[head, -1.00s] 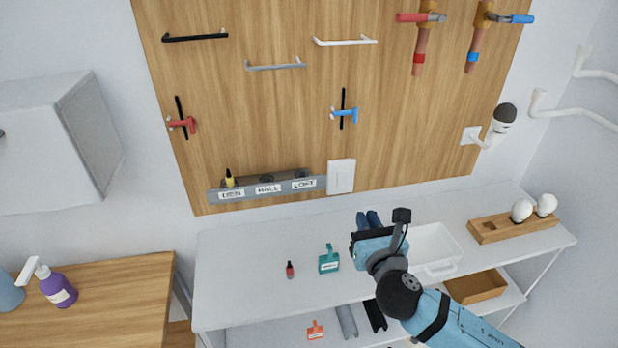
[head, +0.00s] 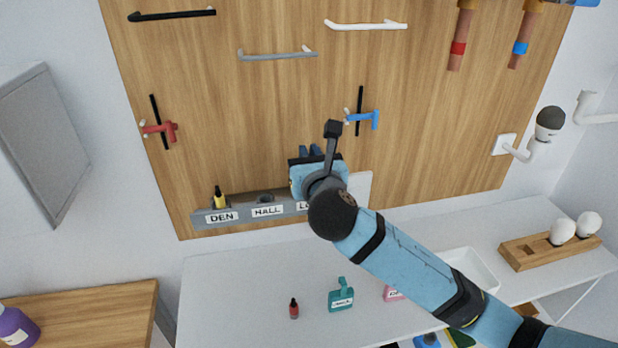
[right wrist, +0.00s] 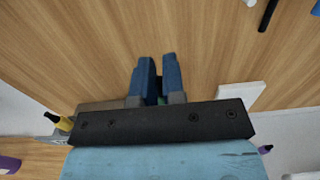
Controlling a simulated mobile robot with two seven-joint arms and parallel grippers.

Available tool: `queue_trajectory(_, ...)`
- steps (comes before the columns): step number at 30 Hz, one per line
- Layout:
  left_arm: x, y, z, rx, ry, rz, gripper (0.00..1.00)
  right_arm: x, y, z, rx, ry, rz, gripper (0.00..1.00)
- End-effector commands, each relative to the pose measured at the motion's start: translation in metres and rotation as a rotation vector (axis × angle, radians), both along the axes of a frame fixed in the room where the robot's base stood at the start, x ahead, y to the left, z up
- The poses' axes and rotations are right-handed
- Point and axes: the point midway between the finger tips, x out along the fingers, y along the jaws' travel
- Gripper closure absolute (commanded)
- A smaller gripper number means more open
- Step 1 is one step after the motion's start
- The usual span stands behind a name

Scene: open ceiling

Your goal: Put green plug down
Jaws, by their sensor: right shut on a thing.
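My right gripper (head: 312,150) is raised in front of the wooden board, by the LOFT end of the grey labelled rack (head: 237,217). In the right wrist view its blue fingers (right wrist: 157,80) are close together on a thin dark green sliver, the green plug (right wrist: 161,89), mostly hidden between them. In the head view the arm hides the plug. A yellow plug (head: 219,197) with a black top stands at the DEN place. The HALL place (head: 265,198) looks empty. The LOFT place is partly covered by my gripper. My left gripper is not in view.
A white plate (head: 360,186) is at the rack's right end. Below on the white table (head: 240,285) stand a red plug-like piece (head: 294,309), a teal labelled piece (head: 341,297) and a partly hidden pink one (head: 393,294). A blue-handled piece (head: 362,117) hangs above right.

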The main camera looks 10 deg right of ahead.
Motion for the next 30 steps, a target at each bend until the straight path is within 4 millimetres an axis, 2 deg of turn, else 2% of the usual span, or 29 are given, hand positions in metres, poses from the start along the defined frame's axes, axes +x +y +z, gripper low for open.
queue_trajectory(12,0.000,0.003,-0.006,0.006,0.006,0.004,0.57,0.000,0.000,-0.044,-0.001,0.000,-0.001,1.00)
queue_trajectory(21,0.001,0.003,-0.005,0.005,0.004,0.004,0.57,0.000,0.000,-0.046,0.000,0.000,0.000,1.00)
queue_trajectory(22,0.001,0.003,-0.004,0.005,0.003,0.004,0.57,0.000,0.000,-0.046,0.000,0.000,0.000,0.88)
queue_trajectory(25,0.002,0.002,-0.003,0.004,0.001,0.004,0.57,0.000,0.000,-0.046,0.000,-0.001,0.000,0.65)
queue_trajectory(30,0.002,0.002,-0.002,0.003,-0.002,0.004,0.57,0.000,0.000,-0.046,0.000,-0.001,0.000,0.64)
